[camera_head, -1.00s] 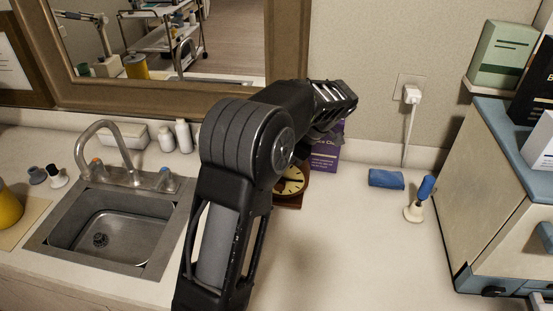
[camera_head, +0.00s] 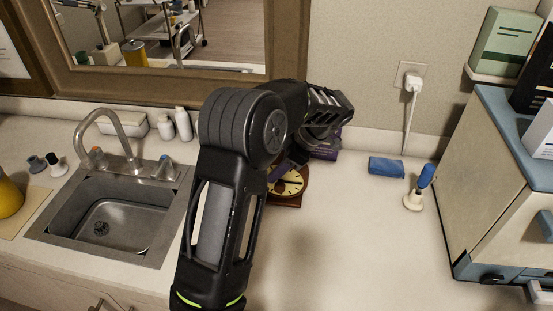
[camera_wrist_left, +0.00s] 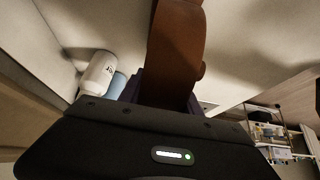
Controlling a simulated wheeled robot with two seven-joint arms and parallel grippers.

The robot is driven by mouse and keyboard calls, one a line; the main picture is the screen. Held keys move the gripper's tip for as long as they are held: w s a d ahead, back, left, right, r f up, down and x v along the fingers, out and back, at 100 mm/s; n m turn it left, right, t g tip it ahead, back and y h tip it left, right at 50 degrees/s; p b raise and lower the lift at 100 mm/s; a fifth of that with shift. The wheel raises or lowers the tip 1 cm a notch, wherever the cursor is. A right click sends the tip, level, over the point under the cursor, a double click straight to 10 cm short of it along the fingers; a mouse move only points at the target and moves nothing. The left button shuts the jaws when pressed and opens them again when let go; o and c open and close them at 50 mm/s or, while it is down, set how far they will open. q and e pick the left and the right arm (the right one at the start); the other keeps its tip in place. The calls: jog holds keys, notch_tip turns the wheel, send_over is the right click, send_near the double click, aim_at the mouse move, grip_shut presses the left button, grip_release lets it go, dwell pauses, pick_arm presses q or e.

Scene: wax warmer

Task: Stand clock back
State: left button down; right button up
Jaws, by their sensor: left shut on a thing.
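The clock (camera_head: 287,183) stands on the counter, partly behind my left arm in the head view. Its yellowish dial with a dark rim shows above a brown wooden base, and its upper part is hidden. How far it leans I cannot tell. My right gripper is not in view.
A blue roll (camera_head: 386,167) and a blue-handled stamp-like item (camera_head: 414,199) are to the right, near a cabinet (camera_head: 497,190). The sink (camera_head: 105,220) is at left. The counter in front of the clock is clear.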

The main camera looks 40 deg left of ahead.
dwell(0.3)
pick_arm(q)
jog(key=shift+f, duration=0.2)
jog(key=c, duration=0.8)
grip_release()
jog(key=shift+c, duration=0.2)
jog(key=shift+r, duration=0.2)
